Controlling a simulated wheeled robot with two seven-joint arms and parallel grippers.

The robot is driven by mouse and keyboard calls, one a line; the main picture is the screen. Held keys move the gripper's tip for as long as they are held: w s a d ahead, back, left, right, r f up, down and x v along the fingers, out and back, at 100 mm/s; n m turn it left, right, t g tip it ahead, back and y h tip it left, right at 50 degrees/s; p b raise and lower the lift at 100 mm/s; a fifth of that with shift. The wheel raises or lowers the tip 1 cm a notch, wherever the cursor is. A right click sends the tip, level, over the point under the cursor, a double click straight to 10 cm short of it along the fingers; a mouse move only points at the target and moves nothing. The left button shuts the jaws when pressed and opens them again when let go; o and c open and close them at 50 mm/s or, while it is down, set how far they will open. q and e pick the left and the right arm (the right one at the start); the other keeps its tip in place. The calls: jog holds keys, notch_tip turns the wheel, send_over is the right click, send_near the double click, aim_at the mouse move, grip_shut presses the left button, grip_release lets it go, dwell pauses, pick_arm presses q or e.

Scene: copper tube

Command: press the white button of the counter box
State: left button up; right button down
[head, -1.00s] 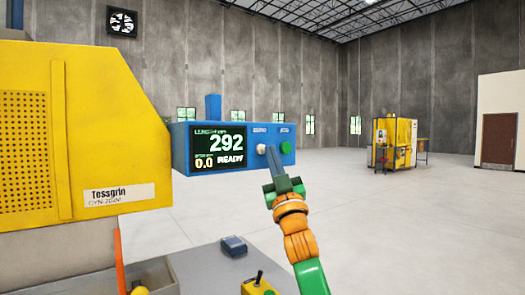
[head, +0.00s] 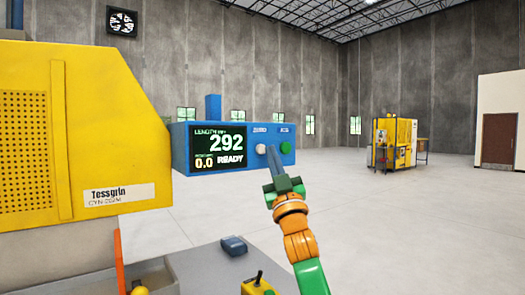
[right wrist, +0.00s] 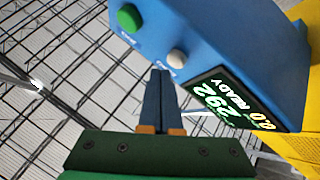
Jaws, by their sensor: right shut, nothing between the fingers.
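The blue counter box (head: 181,148) has a screen (head: 219,147) reading 292, 0.0 and READY. Its white button (head: 261,149) sits right of the screen, with a green button (head: 286,148) further right. My right gripper (head: 271,149) is shut and empty, its tips close beside the white button on the right. In the right wrist view the shut fingertips (right wrist: 160,73) lie just below and left of the white button (right wrist: 176,58). I cannot tell whether they touch the box. My left gripper is not in view.
A yellow machine (head: 120,110) stands left of the box. Below are a grey surface with a small dark block (head: 233,245) and a yellow control box with a lever (head: 257,287). The floor to the right is open, with another yellow machine (head: 395,140) far off.

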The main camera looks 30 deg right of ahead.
jog(key=shift+w+p, duration=0.3)
jog(key=shift+w, duration=0.1)
jog(key=shift+w+r+p, duration=0.1)
jog(key=shift+w+p, duration=0.4)
dwell(0.8)
jog(key=shift+s, duration=0.1)
jog(key=shift+s+b, duration=0.55)
jog(key=shift+s, duration=0.15)
jog(key=shift+s, duration=0.1)
